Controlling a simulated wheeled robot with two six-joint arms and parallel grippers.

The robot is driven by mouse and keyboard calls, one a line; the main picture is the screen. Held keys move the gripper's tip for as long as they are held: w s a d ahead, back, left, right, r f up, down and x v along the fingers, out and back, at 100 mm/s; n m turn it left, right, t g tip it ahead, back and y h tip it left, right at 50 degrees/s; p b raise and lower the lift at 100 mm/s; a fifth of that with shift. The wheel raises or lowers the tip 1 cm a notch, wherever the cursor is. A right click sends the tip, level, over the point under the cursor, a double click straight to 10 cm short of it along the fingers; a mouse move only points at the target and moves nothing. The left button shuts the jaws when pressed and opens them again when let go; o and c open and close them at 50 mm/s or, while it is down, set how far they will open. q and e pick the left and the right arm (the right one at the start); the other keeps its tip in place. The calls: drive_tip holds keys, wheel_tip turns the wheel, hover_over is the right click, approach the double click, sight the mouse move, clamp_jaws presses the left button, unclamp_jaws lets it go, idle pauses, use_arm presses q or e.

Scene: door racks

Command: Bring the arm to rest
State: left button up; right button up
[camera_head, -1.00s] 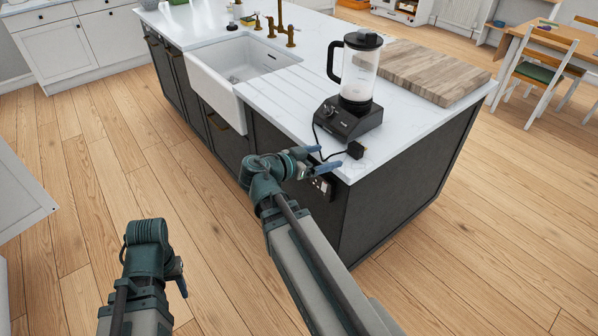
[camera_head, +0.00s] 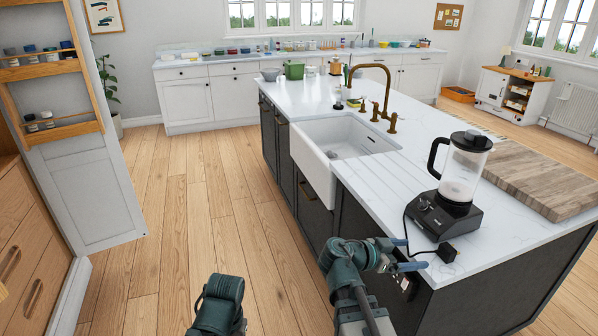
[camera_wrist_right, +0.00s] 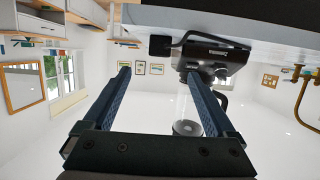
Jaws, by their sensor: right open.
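My right gripper (camera_head: 406,254) is at the near edge of the island worktop, with its two blue fingers apart and nothing between them. In the right wrist view its open fingers (camera_wrist_right: 163,95) also show empty, and the picture is upside down. My left arm shows only in part at the bottom of the head view, and its fingers are hidden. A blender (camera_head: 460,178) with a black base stands on the worktop just beyond my right gripper. Its black plug (camera_head: 447,252) lies on the worktop close to the fingertips, apart from them as far as I can tell.
The island (camera_head: 515,250) with a white sink (camera_head: 318,168) fills the right side. A wooden board (camera_head: 530,178) lies behind the blender. A cabinet door with racks (camera_head: 55,125) stands open at the left. Bare wooden floor (camera_head: 205,215) lies between.

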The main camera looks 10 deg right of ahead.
drive_tip(key=s+a+f+n+y+p, duration=0.1)
drive_tip(key=s+a+f+n+y, duration=0.1)
drive_tip(key=a+n, duration=0.5)
drive_tip(key=s+a+f+n+g+y+p, duration=0.1)
drive_tip(key=a+f+n+y, duration=0.4)
drive_tip(key=a, duration=1.1)
drive_tip(key=s+a+f+n+y+p, duration=0.2)
drive_tip(key=a+n+y, duration=0.4)
drive_tip(key=a, duration=0.6)
wheel_tip(320, 180, down, 2)
drive_tip(key=s+n, duration=0.1)
drive_tip(key=n, duration=0.1)
drive_tip(key=shift+s+n+g, duration=0.25)
drive_tip(key=shift+n+g, duration=0.05)
drive_tip(key=shift+g, duration=0.1)
